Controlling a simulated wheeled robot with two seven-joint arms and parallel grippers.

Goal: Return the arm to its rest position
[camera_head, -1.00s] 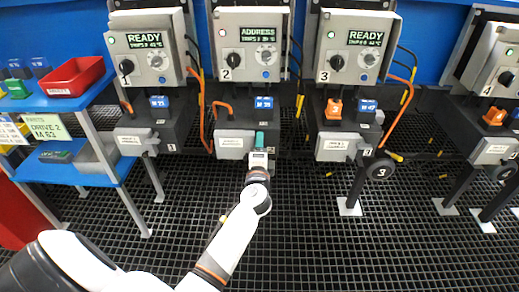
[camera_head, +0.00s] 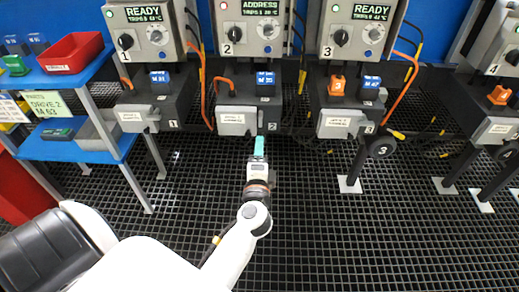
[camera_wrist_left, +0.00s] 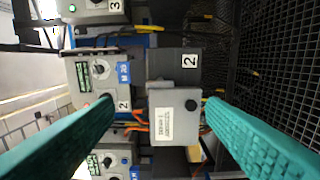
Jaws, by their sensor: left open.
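My left gripper (camera_head: 259,147) has teal fingers and points toward station 2, in front of and below its grey drawer-like box (camera_head: 236,121). In the left wrist view the two teal fingers (camera_wrist_left: 160,112) are wide apart with nothing between them; the box with its white label (camera_wrist_left: 172,118) shows beyond them. The station 2 panel (camera_head: 249,28) reads ADDRESS, and a blue block marked M 35 or similar (camera_head: 265,78) sits in its dark base. My right gripper is not in view.
Stations 1 (camera_head: 145,30), 3 (camera_head: 360,30) and 4 (camera_head: 505,50) stand along the blue wall. A blue shelf unit (camera_head: 75,150) with a red bin (camera_head: 72,52) is at the left. Black grid floor (camera_head: 350,240) is open in front of station 2.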

